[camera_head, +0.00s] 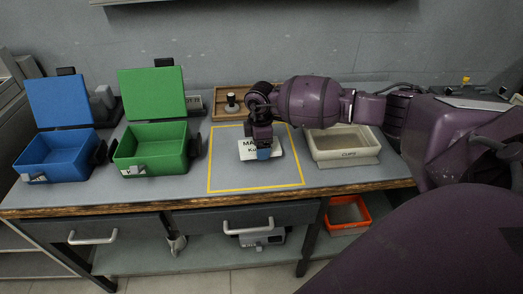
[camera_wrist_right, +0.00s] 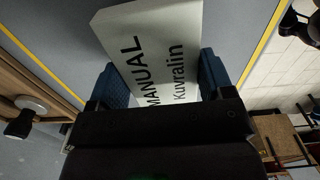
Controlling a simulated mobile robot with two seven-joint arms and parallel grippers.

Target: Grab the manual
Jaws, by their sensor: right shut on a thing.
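The manual is a white booklet (camera_head: 247,149) with black lettering, inside the yellow outlined square on the workbench in the head view. In the right wrist view the manual (camera_wrist_right: 157,45) shows the words "MANUAL Kuvralin" and lies between the two blue finger pads. My right gripper (camera_head: 264,153) reaches down over it and is shut on it; the wrist view shows the gripper (camera_wrist_right: 160,85) with one finger on each side of the booklet. Whether the manual is clear of the bench is hard to tell. My left gripper is not in view.
An open blue box (camera_head: 32,158) and an open green box (camera_head: 123,150) stand on the left. A pale tray (camera_head: 345,160) is right of the yellow square. A wooden tray (camera_head: 219,115) sits behind. An orange bin (camera_head: 363,222) is on the shelf below. Drawer handles (camera_head: 248,230) jut out in front.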

